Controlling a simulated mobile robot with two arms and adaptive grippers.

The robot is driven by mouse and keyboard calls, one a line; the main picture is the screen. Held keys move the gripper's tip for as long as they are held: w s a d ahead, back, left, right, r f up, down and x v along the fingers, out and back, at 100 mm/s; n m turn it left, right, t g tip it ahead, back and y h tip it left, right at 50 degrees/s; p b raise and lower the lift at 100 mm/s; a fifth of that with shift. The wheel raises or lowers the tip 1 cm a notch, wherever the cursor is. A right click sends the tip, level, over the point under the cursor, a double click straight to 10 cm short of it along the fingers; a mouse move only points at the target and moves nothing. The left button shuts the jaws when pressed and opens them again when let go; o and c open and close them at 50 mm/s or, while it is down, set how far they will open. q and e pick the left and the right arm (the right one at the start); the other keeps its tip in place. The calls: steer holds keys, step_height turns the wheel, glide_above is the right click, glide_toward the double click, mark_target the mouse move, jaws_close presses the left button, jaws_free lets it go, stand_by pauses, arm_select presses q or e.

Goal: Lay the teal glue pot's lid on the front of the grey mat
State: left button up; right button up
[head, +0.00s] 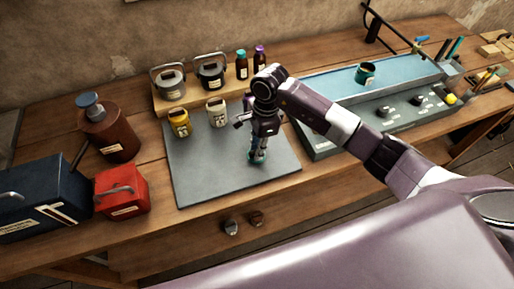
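The teal glue pot (365,74) stands on the blue top of the grey-green unit at the right, and its top looks dark and open. My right gripper (258,158) points down over the right part of the grey mat (205,179). It is shut on a small teal piece, seemingly the pot's lid (257,157), mostly hidden by the fingers. I cannot tell whether the lid touches the mat. The mat's front strip is bare. My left gripper is not in view.
A yellow pot (179,123) and a cream pot (217,113) stand on the mat's back part. Behind them, a wooden riser (187,101) holds two handled pots and two small bottles. A red box (121,191) and a brown bottle (110,136) stand left.

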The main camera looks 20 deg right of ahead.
steer(key=shift+o, duration=0.5)
steer(key=shift+r, duration=0.2)
steer(key=shift+w+d+r, duration=0.1)
steer(key=shift+r, duration=0.2)
step_height(320, 180, up, 11)
steer(key=d+b, duration=0.1)
steer(key=b, duration=0.3)
steer(key=shift+d, duration=0.15)
steer(key=shift+r, duration=0.1)
